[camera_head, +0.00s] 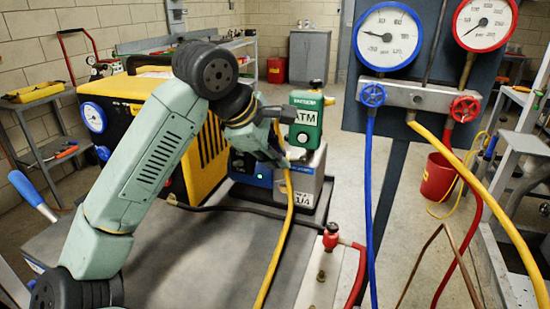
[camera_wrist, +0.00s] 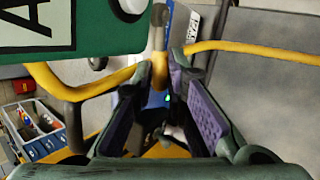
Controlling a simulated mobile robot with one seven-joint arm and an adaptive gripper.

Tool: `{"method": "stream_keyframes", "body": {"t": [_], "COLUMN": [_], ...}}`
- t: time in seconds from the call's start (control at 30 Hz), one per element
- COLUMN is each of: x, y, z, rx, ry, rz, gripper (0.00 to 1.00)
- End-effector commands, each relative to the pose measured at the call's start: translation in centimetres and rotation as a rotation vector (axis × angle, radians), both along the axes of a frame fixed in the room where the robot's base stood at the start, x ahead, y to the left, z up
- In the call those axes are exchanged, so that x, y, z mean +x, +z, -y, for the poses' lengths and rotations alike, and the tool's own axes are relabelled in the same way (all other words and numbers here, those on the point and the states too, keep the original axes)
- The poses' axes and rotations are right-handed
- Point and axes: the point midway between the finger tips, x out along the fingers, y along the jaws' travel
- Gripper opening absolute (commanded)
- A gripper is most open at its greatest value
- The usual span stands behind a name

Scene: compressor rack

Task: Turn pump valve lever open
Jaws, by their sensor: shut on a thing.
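The vacuum pump (camera_head: 304,183) is a blue and grey unit with a "1/4" label, standing on the dark bench. A green box marked "ATM" (camera_head: 305,125) sits on top of it; its edge also fills the upper left of the wrist view (camera_wrist: 90,25). My gripper (camera_head: 285,157) reaches in from the left, beside the pump's upper front. In the wrist view, its purple-padded fingertips (camera_wrist: 160,75) close on a narrow yellow-and-grey piece (camera_wrist: 158,62), apparently the pump valve lever. The fingers hide most of it, and its angle cannot be told.
A yellow hose (camera_head: 285,220) runs down from the pump close to my gripper. A yellow-black machine (camera_head: 150,130) stands behind my arm. The gauge manifold (camera_head: 420,95) with blue and red hoses hangs at right.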

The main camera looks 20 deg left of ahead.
Motion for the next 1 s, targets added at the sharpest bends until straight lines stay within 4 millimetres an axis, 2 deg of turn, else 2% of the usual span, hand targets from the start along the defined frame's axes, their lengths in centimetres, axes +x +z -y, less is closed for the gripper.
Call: {"method": "stream_keyframes", "body": {"t": [0.17,0.2,0.5,0.83,1.0], "x": [0.0,0.0,0.0,-0.1,-1.3], "y": [0.0,0.0,0.0,0.2,1.9], "z": [0.0,0.0,0.0,-0.1,-0.6], "rx": [0.001,0.001,0.003,0.003,0.006], "ry": [-0.001,-0.001,0.000,0.001,0.004], "rz": [-0.002,-0.002,-0.002,-0.001,-0.001], "gripper": [0.00,0.14,0.34,0.34,0.34]}}
